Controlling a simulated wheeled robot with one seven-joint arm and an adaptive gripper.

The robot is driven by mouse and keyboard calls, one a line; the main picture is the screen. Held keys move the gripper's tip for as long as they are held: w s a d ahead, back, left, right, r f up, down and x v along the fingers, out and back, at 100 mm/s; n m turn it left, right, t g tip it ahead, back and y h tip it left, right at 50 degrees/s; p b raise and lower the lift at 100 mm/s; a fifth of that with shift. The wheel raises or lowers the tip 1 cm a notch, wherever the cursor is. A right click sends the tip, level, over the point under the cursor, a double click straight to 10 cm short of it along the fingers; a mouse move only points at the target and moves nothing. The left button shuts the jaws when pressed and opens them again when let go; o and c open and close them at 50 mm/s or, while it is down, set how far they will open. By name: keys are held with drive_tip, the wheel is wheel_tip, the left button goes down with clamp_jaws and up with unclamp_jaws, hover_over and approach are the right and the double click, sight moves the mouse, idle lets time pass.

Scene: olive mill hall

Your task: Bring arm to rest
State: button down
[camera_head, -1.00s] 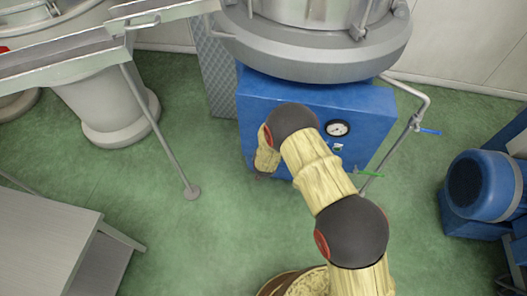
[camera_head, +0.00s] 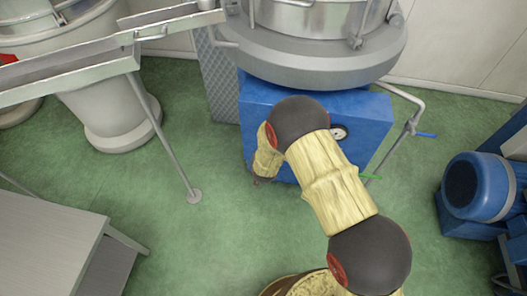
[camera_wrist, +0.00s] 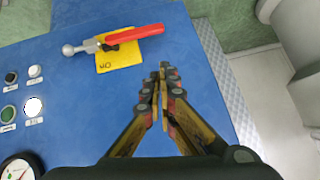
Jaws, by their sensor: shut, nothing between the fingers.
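My gripper (camera_wrist: 163,80) is shut and empty in the wrist view, its two dark and yellow fingers together. It points over the blue cabinet (camera_wrist: 80,100). In the head view my arm reaches up from the bottom right and bends at a dark joint in front of the same blue cabinet (camera_head: 365,108). The end of the arm hangs down at the cabinet's front left, and the fingers are mostly hidden or too small to read there. I cannot tell the exact gap between gripper and cabinet.
A red lever (camera_wrist: 136,34) on a yellow plate (camera_wrist: 118,58), several buttons and a gauge (camera_wrist: 17,170) are on the cabinet. A blue motor (camera_head: 478,187) stands right, a grey table (camera_head: 45,235) lower left. A chute support leg (camera_head: 165,140) stands left. Green floor between is clear.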

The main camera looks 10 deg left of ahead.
drive_tip(key=shift+s+r, duration=0.45)
drive_tip(key=shift+s, duration=0.05)
drive_tip(key=s+f+n+g, duration=0.2)
drive_tip(key=s+f+g, duration=0.3)
drive_tip(key=s, duration=0.6)
drive_tip(key=s+d+r+g, duration=0.2)
drive_tip(key=s+r, duration=0.2)
drive_tip(key=s, duration=0.1)
drive_tip(key=s+d+r+t, duration=0.1)
drive_tip(key=s+d+r, duration=0.5)
drive_tip(key=r, duration=0.9)
drive_tip(key=s+d+r+t+h, duration=0.1)
drive_tip(key=s+d+r, duration=0.4)
drive_tip(key=d+r, duration=0.7)
drive_tip(key=s+d+r+t, duration=0.1)
drive_tip(key=s+d+r, duration=0.5)
drive_tip(key=r, duration=1.2)
drive_tip(key=d, duration=0.3)
drive_tip(key=shift+s+m+t+h, duration=0.3)
